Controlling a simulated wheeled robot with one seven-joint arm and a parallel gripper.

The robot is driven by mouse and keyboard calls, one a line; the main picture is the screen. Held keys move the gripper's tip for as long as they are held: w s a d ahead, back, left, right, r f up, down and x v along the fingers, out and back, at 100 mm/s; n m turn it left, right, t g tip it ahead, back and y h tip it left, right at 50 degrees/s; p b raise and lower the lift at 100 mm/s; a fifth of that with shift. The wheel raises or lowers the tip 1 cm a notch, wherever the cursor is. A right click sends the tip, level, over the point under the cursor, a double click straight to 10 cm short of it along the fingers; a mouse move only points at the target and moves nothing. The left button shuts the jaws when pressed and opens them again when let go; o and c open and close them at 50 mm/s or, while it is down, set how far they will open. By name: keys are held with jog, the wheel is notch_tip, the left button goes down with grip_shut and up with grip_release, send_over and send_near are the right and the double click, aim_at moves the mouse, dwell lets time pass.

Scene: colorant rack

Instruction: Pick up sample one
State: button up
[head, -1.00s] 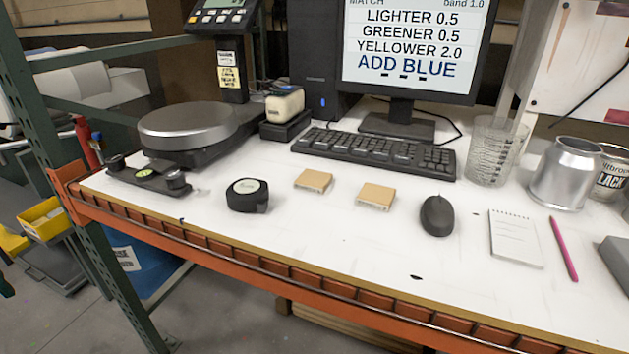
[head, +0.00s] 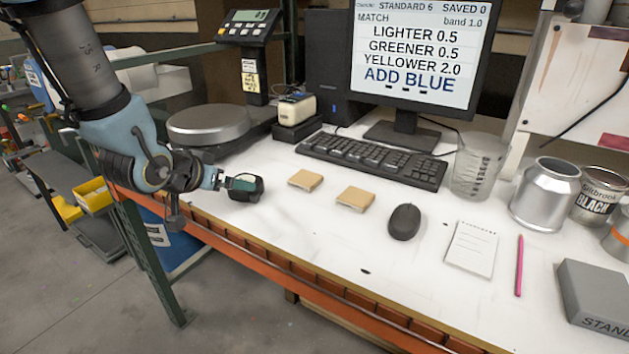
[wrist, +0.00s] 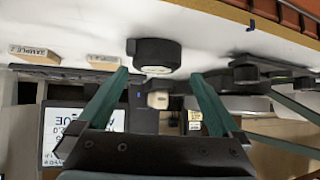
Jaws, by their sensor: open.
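Two small tan blocks lie on the white bench top in the head view, a left one (head: 306,180) and a right one (head: 355,197). They also show upside down in the wrist view, the left one (wrist: 103,61) nearer the fingers and the right one (wrist: 34,52) farther off. Faint dark lettering is on their edges, but I cannot surely read which is sample one.
A scale (head: 208,124) stands behind my gripper. A keyboard (head: 375,158) lies behind the blocks, and a mouse (head: 404,222) right of them. The bench in front of the blocks is clear.

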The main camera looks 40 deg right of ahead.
jog(key=s+d+h, duration=0.1)
jog(key=s+d, duration=0.1)
jog(key=s+d+m+g, duration=0.1)
jog(key=s+d, duration=0.1)
jog(key=s+d+r+m+g+h, duration=0.1)
jog(key=s+d, duration=0.1)
jog(key=s, duration=0.1)
jog(key=shift+d+h, duration=0.2)
jog(key=shift+h, duration=0.1)
jog(key=p, duration=0.2)
send_near(304, 179)
jog(key=shift+x, duration=1.1)
jog(key=shift+p+x, duration=1.2)
jog(key=shift+x, duration=1.75)
jog(key=c, duration=1.2)
